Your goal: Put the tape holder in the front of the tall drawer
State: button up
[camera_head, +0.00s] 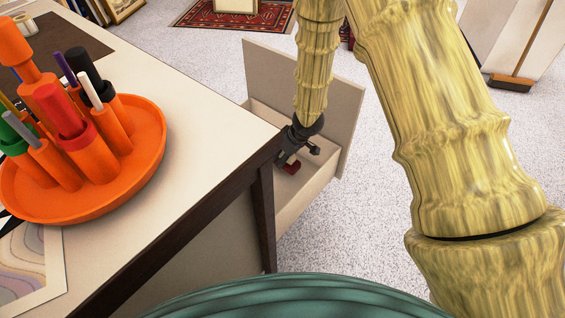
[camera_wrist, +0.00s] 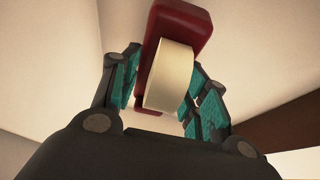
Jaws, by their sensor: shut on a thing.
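The tape holder is dark red with a cream roll of tape. In the wrist view the tape holder (camera_wrist: 188,22) sits between the fingers of my gripper (camera_wrist: 165,95), which is shut on it. In the head view my gripper (camera_head: 298,140) reaches down into the open drawer (camera_head: 310,195), past the desk's edge. A small red part of the tape holder (camera_head: 291,166) shows just below it, inside the drawer. The drawer has pale walls and a tall front panel (camera_head: 335,95). I cannot tell whether the tape holder touches the drawer's floor.
The desk (camera_head: 185,110) with a dark edge stands close at the left of the drawer. An orange pen tray (camera_head: 135,165) with several pens stands on it. A broom (camera_head: 512,82) and a patterned rug (camera_head: 220,12) are farther back on the carpet.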

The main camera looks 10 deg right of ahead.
jog(key=shift+f+b, duration=0.5)
jog(key=shift+f, duration=0.85)
jog(key=o, duration=1.4)
jog(key=shift+f, duration=0.1)
jog(key=shift+c, duration=0.2)
jog(key=p+v, duration=0.5)
jog(key=v, duration=0.7)
jog(key=shift+s+p, duration=0.1)
jog(key=shift+p, duration=0.2)
